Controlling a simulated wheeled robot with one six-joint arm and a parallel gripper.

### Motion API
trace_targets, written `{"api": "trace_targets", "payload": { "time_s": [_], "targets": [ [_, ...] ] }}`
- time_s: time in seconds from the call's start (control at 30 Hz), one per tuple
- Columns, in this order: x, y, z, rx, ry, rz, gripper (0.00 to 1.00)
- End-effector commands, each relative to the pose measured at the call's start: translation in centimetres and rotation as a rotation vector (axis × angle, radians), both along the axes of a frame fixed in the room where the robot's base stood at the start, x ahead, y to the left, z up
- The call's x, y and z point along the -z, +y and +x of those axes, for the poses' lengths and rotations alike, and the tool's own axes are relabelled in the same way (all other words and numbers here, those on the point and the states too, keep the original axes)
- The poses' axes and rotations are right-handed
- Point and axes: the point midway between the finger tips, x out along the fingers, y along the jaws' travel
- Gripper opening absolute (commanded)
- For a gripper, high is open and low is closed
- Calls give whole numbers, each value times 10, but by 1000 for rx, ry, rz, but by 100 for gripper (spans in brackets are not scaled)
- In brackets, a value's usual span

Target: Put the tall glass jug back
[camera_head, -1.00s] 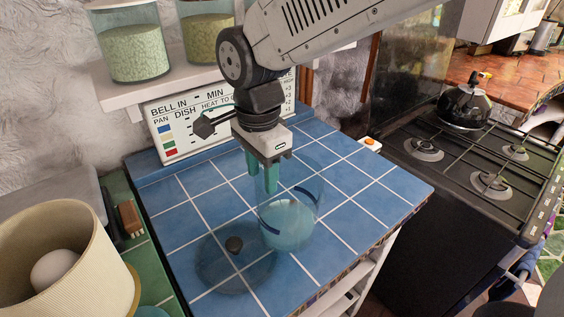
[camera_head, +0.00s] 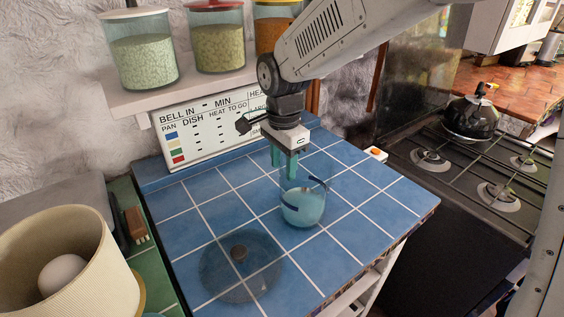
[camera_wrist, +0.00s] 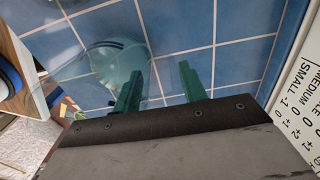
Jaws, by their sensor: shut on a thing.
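The tall glass jug (camera_head: 303,208) is clear and faintly blue, with dark blue marks on its side. In the head view it is upright over the blue tiled counter. My gripper (camera_head: 285,172) points down at the jug's upper left side, shut on its thin glass wall. In the wrist view the jug (camera_wrist: 118,62) shows beside the two green fingers (camera_wrist: 158,85). The clear glass is hard to make out between them. I cannot tell whether the jug's base touches the tiles.
A round glass lid (camera_head: 238,275) with a dark knob lies on the counter (camera_head: 180,231) at front left. Filled jars (camera_head: 143,62) stand on the back shelf (camera_head: 178,91). A cream lampshade-like pot (camera_head: 70,270) is at left, a stove (camera_head: 450,170) at right.

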Motion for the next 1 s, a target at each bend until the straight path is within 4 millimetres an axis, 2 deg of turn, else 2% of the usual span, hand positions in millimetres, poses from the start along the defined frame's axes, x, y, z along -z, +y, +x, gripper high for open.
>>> {"api": "trace_targets", "payload": {
  "time_s": [0.27,0.3,0.37,0.63,0.73,0.87,1.0],
  "targets": [
    [1,0,0,0,-1,1,0],
    [2,0,0,0,0,0,50],
    [2,0,0,0,0,0,64],
    [1,0,0,1,0,0,64],
    [-5,0,0,1,-1,1,64],
    [-24,0,0,0,-2,2,64],
    [-55,0,0,0,-3,2,64]
  ]
}}
